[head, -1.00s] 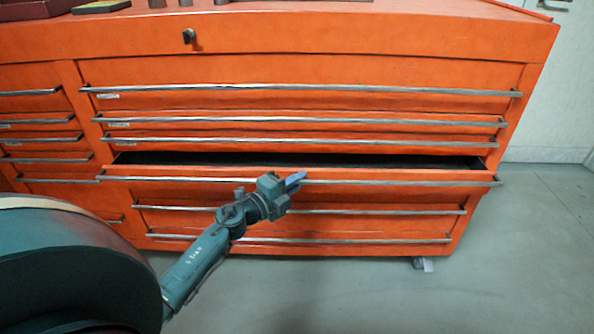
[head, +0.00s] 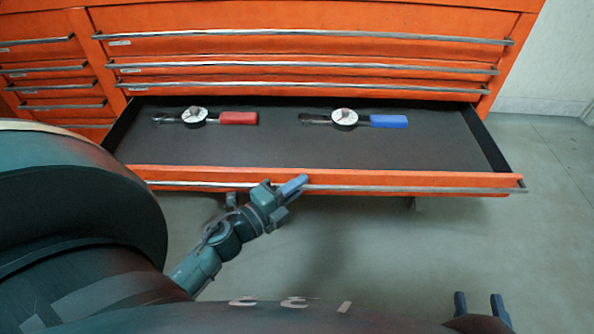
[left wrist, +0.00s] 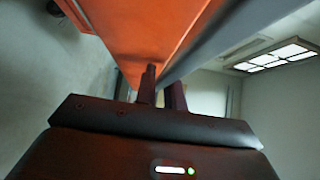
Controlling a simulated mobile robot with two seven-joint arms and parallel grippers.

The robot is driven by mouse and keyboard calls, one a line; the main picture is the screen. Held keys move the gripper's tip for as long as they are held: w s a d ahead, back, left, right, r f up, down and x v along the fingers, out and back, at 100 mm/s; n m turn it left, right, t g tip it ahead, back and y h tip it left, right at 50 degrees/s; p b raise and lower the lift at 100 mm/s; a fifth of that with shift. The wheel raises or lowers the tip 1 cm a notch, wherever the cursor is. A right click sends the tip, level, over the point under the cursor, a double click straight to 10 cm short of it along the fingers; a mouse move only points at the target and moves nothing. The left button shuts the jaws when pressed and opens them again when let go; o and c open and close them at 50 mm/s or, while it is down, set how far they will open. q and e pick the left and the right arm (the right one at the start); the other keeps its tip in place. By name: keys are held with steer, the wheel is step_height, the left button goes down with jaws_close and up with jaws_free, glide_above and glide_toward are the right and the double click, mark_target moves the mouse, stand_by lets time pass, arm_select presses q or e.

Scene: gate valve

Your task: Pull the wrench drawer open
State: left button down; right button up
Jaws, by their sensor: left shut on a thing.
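The wrench drawer (head: 280,152) stands pulled far out of the orange cabinet, with its dark lined inside showing. A torque wrench with a red grip (head: 238,118) lies at the back left of it, and one with a blue grip (head: 388,121) lies right of the middle. The drawer's metal handle bar (head: 420,188) runs along its front. My left gripper (head: 294,185) is shut on the bar near its middle; the left wrist view also shows its fingers (left wrist: 162,88) at the bar. My right gripper (head: 479,301) is open and empty at the bottom right.
Closed drawers (head: 300,52) with long handles sit above the open one, and a column of smaller closed drawers (head: 55,85) is at left. Grey floor (head: 555,200) is free at right. A pale wall (head: 550,65) stands behind.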

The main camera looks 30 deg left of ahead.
arm_select(q)
steer(key=shift+s+d, duration=0.2)
steer(key=shift+s, duration=0.1)
steer(key=c, duration=1.5)
jaws_free()
steer(key=v, duration=1.3)
steer(key=shift+a+p, duration=0.1)
steer(key=shift+p, duration=0.2)
